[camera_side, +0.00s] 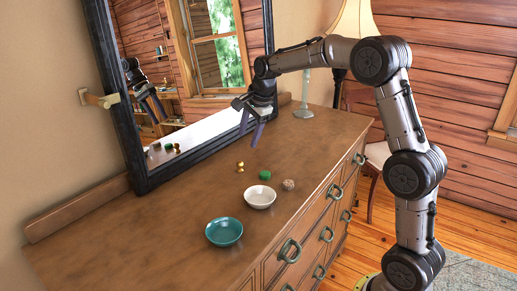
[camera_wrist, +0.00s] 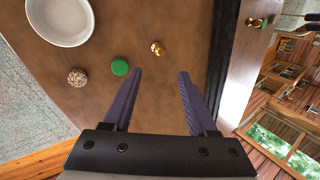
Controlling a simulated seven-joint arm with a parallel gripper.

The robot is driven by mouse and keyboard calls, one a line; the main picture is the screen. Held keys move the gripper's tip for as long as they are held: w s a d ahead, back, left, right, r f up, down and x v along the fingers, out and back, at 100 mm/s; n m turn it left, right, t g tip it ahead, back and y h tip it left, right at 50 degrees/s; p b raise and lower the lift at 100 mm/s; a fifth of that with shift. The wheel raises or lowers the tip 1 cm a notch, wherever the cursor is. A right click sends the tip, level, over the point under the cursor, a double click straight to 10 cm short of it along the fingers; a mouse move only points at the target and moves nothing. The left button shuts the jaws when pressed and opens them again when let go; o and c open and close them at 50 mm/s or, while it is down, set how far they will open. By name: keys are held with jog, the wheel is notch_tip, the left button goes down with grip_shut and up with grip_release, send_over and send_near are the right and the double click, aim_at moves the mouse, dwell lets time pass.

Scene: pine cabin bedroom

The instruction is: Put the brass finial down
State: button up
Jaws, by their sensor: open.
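The brass finial (camera_side: 240,166) stands on the dresser top, near the mirror and behind the white bowl. In the wrist view the finial (camera_wrist: 157,48) lies beyond my fingertips, roughly between their lines and apart from them. My gripper (camera_side: 249,133) is open and empty, raised above the dresser top to the right of the finial. Its two purple fingers are spread wide in the wrist view (camera_wrist: 160,73).
A green disc (camera_side: 265,175), a speckled ball (camera_side: 288,184), a white bowl (camera_side: 260,197) and a teal bowl (camera_side: 224,231) stand on the dresser (camera_side: 150,215). A mirror (camera_side: 190,130) borders the back. A lamp (camera_side: 304,95) stands at the far end. The left front is bare.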

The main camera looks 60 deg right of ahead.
jog(key=s+a+r+n, duration=0.5)
jog(key=s+a+n, duration=0.15)
jog(key=s, duration=0.25)
jog(key=s+a+f+n, duration=0.1)
jog(key=s+a+n, duration=0.2)
jog(key=s, duration=0.5)
jog(key=s+a+f+n+t, duration=0.1)
jog(key=s+a+f+n, duration=0.1)
jog(key=s+n, duration=0.4)
jog(key=s+a+f+n+y, duration=0.1)
jog(key=s+a+n, duration=0.2)
jog(key=s, duration=0.6)
jog(key=shift+s+a+f+n+t, duration=0.3)
jog(key=shift+s+a+n, duration=0.1)
jog(key=shift+n, duration=0.65)
